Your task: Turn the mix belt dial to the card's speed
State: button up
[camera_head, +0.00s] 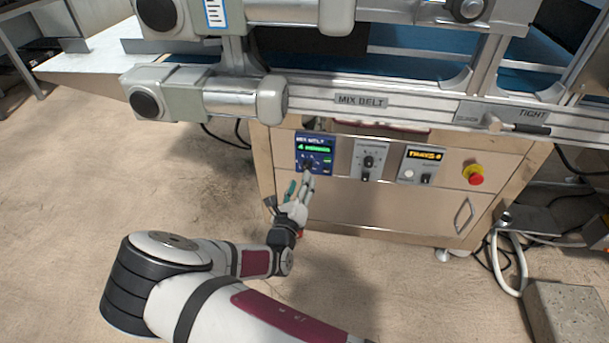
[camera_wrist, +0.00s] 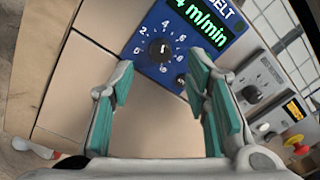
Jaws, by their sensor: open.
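The mix belt dial is a round black knob (camera_wrist: 161,50) on a blue panel (camera_wrist: 218,55). It sits in a ring of white numbers from 0 upward. The panel's green display (camera_wrist: 197,22) reads 4 m/min. My gripper (camera_head: 302,184) is open and empty, just in front of the panel. In the wrist view its teal-padded fingers (camera_wrist: 158,82) are spread, with the knob beyond and between them, apart from both. I cannot make out a speed card.
Right of the panel are a grey dial box (camera_head: 368,160), a box with an orange display (camera_head: 421,164) and a red emergency stop button (camera_head: 473,174). The conveyor frame (camera_head: 420,108) overhangs the panel. Open floor lies left of the cabinet.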

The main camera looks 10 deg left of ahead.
aim_at(306, 168)
jog(key=w, duration=0.2)
jog(key=w+b, duration=0.1)
jog(key=w, duration=0.2)
jog(key=shift+w+d+b, duration=0.3)
jog(key=shift+c, duration=0.3)
grip_shut()
